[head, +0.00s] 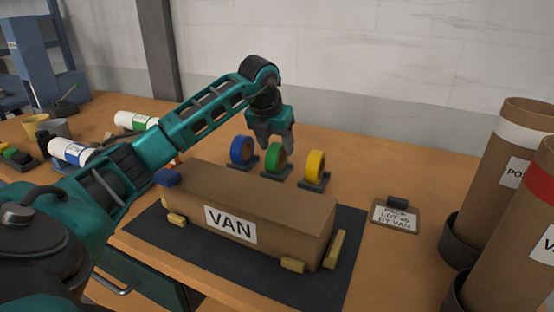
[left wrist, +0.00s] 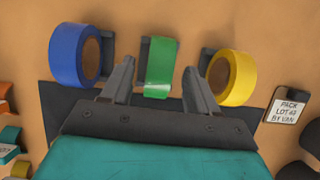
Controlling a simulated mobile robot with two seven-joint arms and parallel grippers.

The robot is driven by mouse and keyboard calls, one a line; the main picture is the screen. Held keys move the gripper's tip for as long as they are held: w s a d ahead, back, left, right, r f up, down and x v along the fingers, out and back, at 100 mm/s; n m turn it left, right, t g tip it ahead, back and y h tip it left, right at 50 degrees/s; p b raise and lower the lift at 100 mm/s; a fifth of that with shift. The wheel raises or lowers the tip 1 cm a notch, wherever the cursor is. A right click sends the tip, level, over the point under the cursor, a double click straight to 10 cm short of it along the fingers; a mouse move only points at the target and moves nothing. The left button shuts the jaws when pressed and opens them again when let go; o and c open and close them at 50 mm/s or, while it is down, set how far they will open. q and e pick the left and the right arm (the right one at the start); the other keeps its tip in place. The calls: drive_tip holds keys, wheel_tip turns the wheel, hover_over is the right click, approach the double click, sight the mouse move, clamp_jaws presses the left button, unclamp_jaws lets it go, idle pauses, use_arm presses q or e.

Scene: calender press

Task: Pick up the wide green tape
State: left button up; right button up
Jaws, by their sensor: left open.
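The wide green tape (head: 278,158) stands on edge in a small dark holder behind the box, between a blue tape (head: 241,150) and a yellow tape (head: 315,165). My left gripper (head: 275,143) is above the green tape, fingers pointing down. In the left wrist view the green tape (left wrist: 159,66) lies between the two open fingers (left wrist: 160,80), with a gap on each side. The fingers look empty, and contact with the tape cannot be seen. My right gripper is not in view.
A long brown box labelled VAN (head: 245,205) lies on a dark mat (head: 345,255) in front of the tapes. A clipboard (head: 396,213) lies at right, near tall cardboard tubes (head: 510,190). White rolls (head: 73,152) lie at left. The table behind the tapes is clear.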

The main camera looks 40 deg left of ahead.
sight(278, 154)
use_arm(q)
drive_tip(key=x, duration=0.4)
drive_tip(key=shift+s+f, duration=0.1)
drive_tip(key=shift+s, duration=0.05)
drive_tip(key=shift+f, duration=0.25)
drive_tip(key=shift+c, duration=0.4)
drive_tip(key=c, duration=0.5)
drive_tip(key=shift+r, duration=0.1)
drive_tip(key=c, duration=0.5)
drive_tip(key=shift+r, duration=0.1)
